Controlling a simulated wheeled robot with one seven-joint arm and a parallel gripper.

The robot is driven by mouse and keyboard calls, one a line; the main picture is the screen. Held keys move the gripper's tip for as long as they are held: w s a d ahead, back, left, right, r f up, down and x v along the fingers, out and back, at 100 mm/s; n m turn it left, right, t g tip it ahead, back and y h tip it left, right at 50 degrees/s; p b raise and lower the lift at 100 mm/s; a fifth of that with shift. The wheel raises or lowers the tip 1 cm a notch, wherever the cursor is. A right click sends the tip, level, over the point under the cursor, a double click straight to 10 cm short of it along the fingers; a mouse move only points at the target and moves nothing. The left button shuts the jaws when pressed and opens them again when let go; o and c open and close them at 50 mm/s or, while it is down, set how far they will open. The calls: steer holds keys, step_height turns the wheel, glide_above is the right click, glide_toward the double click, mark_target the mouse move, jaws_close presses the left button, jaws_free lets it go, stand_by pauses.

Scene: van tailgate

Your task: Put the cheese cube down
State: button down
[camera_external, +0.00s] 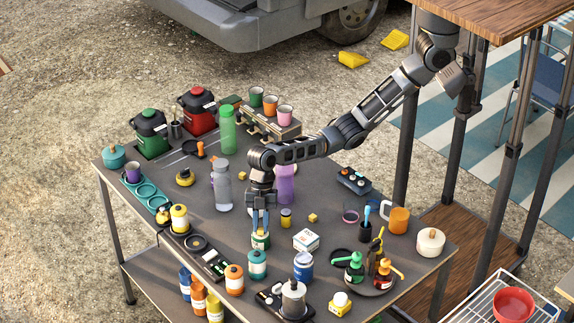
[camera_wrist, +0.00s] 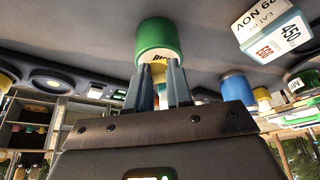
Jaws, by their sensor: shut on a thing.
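My gripper (camera_external: 260,229) points down over the front middle of the dark table. In the wrist view my gripper (camera_wrist: 158,85) is shut on a small yellow cheese cube (camera_wrist: 157,73), which shows between the fingertips. A green can with a pale label (camera_external: 261,241) stands right at the fingertips. It also shows in the wrist view as a green can (camera_wrist: 160,38) just beyond the cube. I cannot tell whether cube and can touch. The held cube is not clear in the external view. Other small yellow cubes lie on the table, one to the right (camera_external: 312,217).
A white and teal box (camera_external: 306,240) and a small yellow jar (camera_external: 286,217) stand right of my gripper. A grey bottle (camera_external: 223,187) and a purple bottle (camera_external: 285,185) stand behind. A teal jar (camera_external: 257,264) is in front. Some bare tabletop (camera_external: 325,198) lies to the right.

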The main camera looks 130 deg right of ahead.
steer(key=shift+f, duration=0.15)
steer(key=c, duration=1)
jaws_free()
steer(key=shift+s+f, duration=0.1)
steer(key=shift+f, duration=0.1)
steer(key=shift+r, duration=0.5)
steer(key=b+v, duration=0.1)
steer(key=v, duration=1.1)
